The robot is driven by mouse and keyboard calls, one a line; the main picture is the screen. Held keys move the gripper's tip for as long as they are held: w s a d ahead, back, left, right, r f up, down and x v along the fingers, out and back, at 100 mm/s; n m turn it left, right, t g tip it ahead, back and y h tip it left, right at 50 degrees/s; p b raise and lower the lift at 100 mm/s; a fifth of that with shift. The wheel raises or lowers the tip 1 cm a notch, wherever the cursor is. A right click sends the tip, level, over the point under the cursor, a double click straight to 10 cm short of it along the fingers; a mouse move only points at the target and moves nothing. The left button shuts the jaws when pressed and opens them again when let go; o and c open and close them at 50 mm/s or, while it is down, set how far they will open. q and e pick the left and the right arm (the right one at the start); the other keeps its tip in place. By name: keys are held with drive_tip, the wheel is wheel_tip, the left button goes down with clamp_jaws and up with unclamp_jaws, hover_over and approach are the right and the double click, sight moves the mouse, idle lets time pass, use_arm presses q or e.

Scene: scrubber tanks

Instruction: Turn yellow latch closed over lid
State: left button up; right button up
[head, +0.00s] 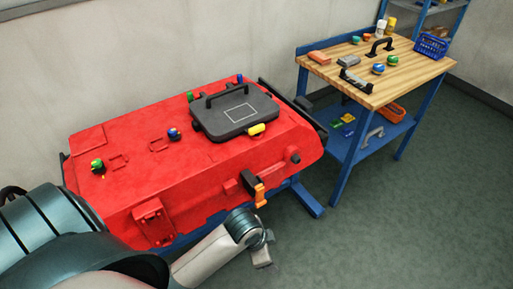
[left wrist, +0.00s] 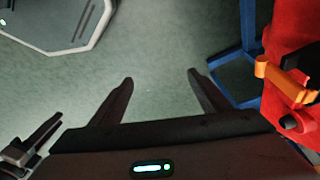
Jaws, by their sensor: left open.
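The yellow latch (head: 257,129) sits at the front edge of the black lid (head: 236,115) on top of the red tank (head: 210,170). It lies low, pointing out to the side; I cannot tell whether any of it overlaps the lid. The lid lies flat with its handle up. My left gripper (head: 262,254) is in front of the tank, low and well apart from the latch. In the left wrist view my left gripper (left wrist: 160,82) is open with nothing between its fingers. A dark two-pronged part at lower left there seems to be my right gripper (left wrist: 42,138).
An orange-and-black clasp (head: 260,190) juts from the tank's front side, and also shows in the left wrist view (left wrist: 285,82). Blue and green knobs stand on the tank top. A wooden workbench (head: 400,75) with tools stands at right. The floor in front is clear.

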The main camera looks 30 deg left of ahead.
use_arm(q)
drive_tip(key=w+a+r+m+g, duration=0.1)
drive_tip(key=w+r+m, duration=0.2)
drive_tip(key=w, duration=0.3)
drive_tip(key=w+a+r+m, duration=0.2)
drive_tip(key=w+m, duration=0.1)
drive_tip(key=w, duration=0.3)
use_arm(e)
drive_tip(key=s+d+f+g, duration=0.1)
drive_tip(key=s+f, duration=0.3)
drive_tip(key=f, duration=0.6)
drive_tip(key=s+f, duration=0.4)
drive_tip(key=f, duration=0.6)
use_arm(q)
wheel_tip(320, 180, up, 30)
drive_tip(key=f+m+g+y, duration=0.1)
drive_tip(key=m+g+y, duration=0.1)
drive_tip(key=m, duration=0.6)
hover_over(256, 127)
drive_tip(key=shift+w+r, duration=0.15)
drive_tip(key=shift+r, duration=0.1)
use_arm(e)
drive_tip(key=s+d+f+g, duration=0.1)
drive_tip(key=s+d+f, duration=0.1)
drive_tip(key=s+f, duration=0.8)
drive_tip(key=s, duration=0.3)
drive_tip(key=shift+s+d+f, duration=0.25)
drive_tip(key=shift+s+d, duration=0.05)
drive_tip(key=shift+d, duration=0.1)
